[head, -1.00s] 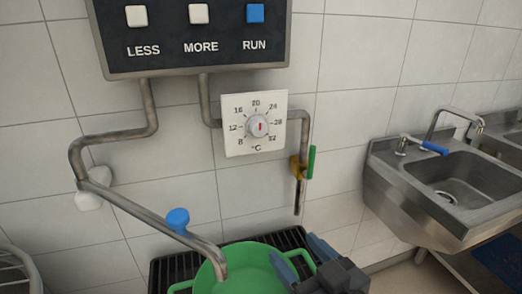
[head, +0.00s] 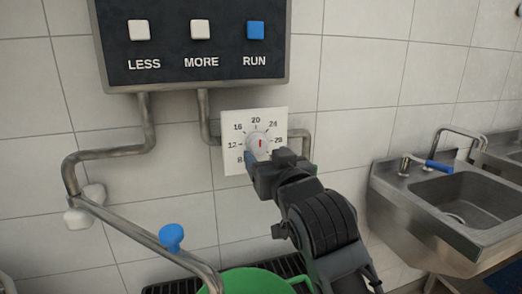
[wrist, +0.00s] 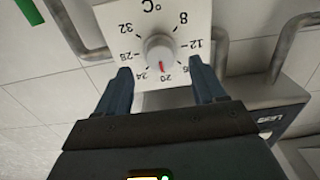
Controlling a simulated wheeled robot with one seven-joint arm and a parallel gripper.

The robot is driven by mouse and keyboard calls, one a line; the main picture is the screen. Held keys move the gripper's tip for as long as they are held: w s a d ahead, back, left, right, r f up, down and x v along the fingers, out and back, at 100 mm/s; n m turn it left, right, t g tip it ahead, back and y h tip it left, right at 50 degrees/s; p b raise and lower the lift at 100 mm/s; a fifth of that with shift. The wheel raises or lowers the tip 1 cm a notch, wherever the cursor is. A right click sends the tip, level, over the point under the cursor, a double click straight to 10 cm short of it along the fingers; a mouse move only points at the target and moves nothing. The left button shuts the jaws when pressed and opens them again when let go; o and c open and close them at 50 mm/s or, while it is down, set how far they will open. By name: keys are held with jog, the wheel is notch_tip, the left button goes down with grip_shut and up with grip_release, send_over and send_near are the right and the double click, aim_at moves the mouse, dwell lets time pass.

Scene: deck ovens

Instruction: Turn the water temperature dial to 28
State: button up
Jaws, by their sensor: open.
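The water temperature dial is a round pale knob (head: 258,142) with a red mark, on a white square plate (head: 279,113) numbered in °C. The mark points up, at about 20. In the wrist view the plate is upside down and the knob (wrist: 158,47) shows its red mark close to 20. My gripper (head: 266,158) is in front of the plate's lower part and hides its lower numbers in the head view. In the wrist view my gripper (wrist: 160,66) is open, its fingers on either side of the knob's line with a gap to each side. Contact cannot be told.
A control panel (head: 190,75) with LESS, MORE and RUN buttons hangs above the dial. A metal spout pipe (head: 140,233) with a blue knob (head: 172,237) crosses at lower left, over a green pot (head: 250,281). A steel sink (head: 440,215) is at right.

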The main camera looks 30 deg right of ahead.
aim_at(260, 149)
jog(key=shift+x, duration=2.5)
jog(key=c, duration=1.1)
jog(key=shift+o, duration=0.2)
